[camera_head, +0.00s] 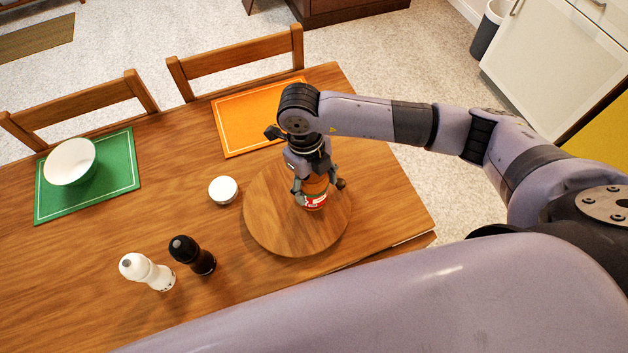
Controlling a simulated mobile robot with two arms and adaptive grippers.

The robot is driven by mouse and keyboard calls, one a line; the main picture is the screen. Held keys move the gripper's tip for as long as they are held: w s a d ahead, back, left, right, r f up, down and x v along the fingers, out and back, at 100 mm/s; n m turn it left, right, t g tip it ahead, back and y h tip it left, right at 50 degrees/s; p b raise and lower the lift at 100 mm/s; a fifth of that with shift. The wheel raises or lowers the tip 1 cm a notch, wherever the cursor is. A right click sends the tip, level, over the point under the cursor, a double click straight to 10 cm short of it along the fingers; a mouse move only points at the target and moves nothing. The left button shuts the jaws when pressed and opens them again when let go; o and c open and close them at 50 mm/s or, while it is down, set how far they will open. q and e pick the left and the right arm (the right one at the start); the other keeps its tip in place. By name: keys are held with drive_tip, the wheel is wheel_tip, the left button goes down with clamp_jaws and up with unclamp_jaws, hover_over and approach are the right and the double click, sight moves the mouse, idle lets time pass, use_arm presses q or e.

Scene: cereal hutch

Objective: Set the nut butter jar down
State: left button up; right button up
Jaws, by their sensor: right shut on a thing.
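The nut butter jar (316,201) is orange-brown with a red and white label. It is over the round wooden board (272,231) on the table, and I cannot tell whether its base touches the board. My right gripper (314,189) points down from above and is shut around the jar, hiding its upper part. My left gripper is not in view.
A small white round thing (223,189) lies left of the board. A black mill (193,255) and a white mill (146,271) stand front left. A white bowl (70,162) sits on a green placemat (122,173). An orange placemat (237,128) lies behind the board.

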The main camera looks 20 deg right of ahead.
drive_tip(key=shift+f, duration=0.15)
drive_tip(key=o, duration=1.7)
drive_tip(key=shift+c, duration=0.2)
drive_tip(key=shift+r, duration=0.2)
drive_tip(key=r+b, duration=0.1)
drive_tip(key=r, duration=0.3)
drive_tip(key=w+r, duration=0.1)
drive_tip(key=r, duration=0.3)
drive_tip(key=r+b, duration=0.1)
drive_tip(key=r, duration=0.3)
drive_tip(key=shift+w+a+b, duration=0.3)
drive_tip(key=shift+a, duration=0.1)
drive_tip(key=shift+f, duration=0.1)
